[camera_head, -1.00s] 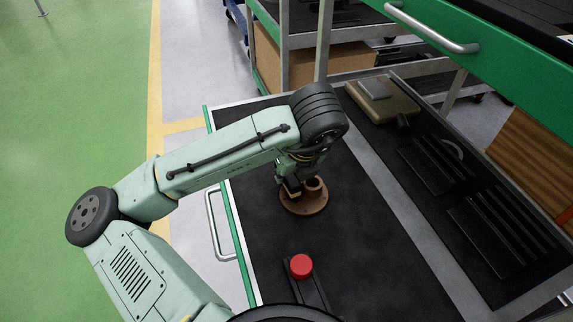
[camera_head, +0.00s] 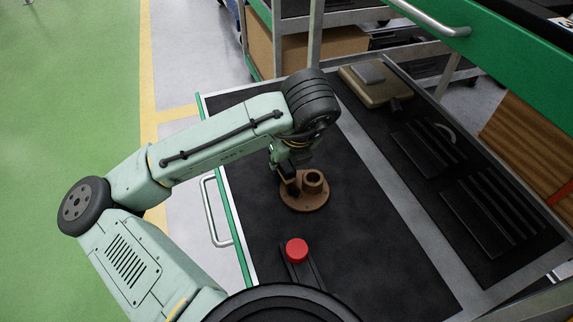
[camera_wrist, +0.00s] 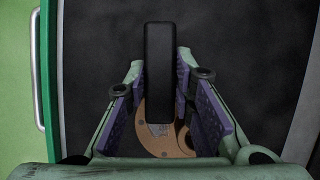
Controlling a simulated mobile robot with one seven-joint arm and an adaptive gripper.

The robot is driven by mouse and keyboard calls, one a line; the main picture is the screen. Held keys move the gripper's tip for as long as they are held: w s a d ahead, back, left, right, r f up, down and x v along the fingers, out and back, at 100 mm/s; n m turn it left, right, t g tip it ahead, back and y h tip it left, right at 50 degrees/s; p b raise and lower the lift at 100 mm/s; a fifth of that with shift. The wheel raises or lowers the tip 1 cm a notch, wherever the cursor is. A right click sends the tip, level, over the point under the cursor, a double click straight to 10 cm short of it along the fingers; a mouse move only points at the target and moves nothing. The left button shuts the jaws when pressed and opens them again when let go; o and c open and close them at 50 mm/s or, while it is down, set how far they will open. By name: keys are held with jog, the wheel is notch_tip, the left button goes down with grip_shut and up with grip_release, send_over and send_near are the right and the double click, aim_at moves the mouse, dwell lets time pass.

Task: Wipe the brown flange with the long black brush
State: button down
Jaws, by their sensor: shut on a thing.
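The brown flange (camera_head: 305,197), a round disc with a raised central tube, lies on the black mat of the drawer in the head view. Part of it shows under the brush in the wrist view (camera_wrist: 158,142). My gripper (camera_head: 287,177) is directly above the flange's left side, pointing down. In the wrist view my gripper (camera_wrist: 167,120) has its purple pads on either side of the long black brush (camera_wrist: 159,70) and is shut on it. The brush's lower end is over or on the flange disc, left of the tube; contact cannot be told.
A red round knob on a black bar (camera_head: 297,250) stands on the mat nearer to me. An olive box-like tool (camera_head: 375,85) and black slotted trays (camera_head: 480,215) lie to the right. The drawer's handle (camera_head: 214,215) is at left. The mat right of the flange is clear.

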jog(key=shift+w+a+f, duration=0.1)
jog(key=shift+w+a, duration=0.2)
jog(key=shift+w, duration=0.55)
jog(key=shift+w+a, duration=0.25)
jog(key=shift+w, duration=0.6)
notch_tip(320, 180, up, 6)
jog(key=p, duration=0.4)
jog(key=shift+p, duration=0.35)
notch_tip(320, 180, up, 3)
jog(key=p, duration=0.2)
jog(key=shift+p, duration=0.3)
jog(key=shift+d, duration=0.1)
